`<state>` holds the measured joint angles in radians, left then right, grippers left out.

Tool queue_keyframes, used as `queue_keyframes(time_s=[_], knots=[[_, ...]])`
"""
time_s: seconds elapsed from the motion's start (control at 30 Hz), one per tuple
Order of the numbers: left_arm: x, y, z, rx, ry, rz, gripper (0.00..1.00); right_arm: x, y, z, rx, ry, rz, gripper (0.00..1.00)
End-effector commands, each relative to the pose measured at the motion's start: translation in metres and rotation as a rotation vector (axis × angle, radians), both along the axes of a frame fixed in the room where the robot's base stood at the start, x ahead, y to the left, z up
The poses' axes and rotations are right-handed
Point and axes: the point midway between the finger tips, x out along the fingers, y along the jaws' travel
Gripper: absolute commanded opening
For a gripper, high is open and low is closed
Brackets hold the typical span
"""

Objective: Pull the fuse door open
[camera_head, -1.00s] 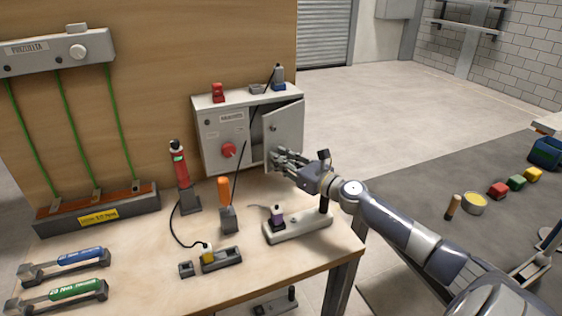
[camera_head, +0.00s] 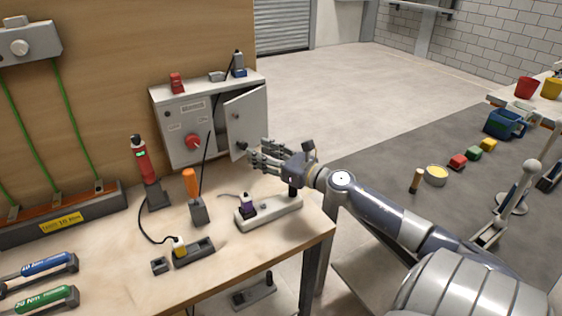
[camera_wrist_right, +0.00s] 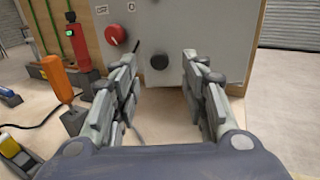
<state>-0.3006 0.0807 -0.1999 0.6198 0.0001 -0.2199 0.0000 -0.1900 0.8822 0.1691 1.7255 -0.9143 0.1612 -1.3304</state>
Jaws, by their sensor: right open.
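The fuse door (camera_head: 246,118) is the grey hinged panel on the right of the grey fuse box (camera_head: 187,129). It stands partly open, with a dark gap (camera_head: 219,116) on its left. A dark round knob (camera_head: 242,146) sits low on the door. My right gripper (camera_head: 256,153) is open beside the knob, at the door's lower part. In the right wrist view, the knob (camera_wrist_right: 159,61) shows between the spread fingers of the right gripper (camera_wrist_right: 160,64), on the door panel (camera_wrist_right: 205,30). Nothing is between the fingers that I can see gripped. My left gripper is not in view.
A red knob (camera_head: 193,142) is on the box front. An orange-handled tool (camera_head: 191,184), a red tool (camera_head: 144,163) and a socket strip (camera_head: 268,210) stand on the workbench in front of the box. Open floor (camera_head: 350,100) lies to the right of the door.

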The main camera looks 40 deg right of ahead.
Motion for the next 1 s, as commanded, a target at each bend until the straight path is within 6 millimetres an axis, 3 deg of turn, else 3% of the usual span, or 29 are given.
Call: queue_keyframes(time_s=[0.2, 0.43, 1.0], knots=[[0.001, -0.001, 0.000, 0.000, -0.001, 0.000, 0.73, -0.033, -0.005, -0.002, 0.002, 0.003, 0.000, 0.41], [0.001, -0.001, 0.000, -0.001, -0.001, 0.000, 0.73, -0.057, -0.010, -0.001, 0.003, 0.002, -0.001, 0.41], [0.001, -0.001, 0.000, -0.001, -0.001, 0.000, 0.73, -0.065, -0.009, -0.002, 0.016, 0.002, -0.003, 0.41]])
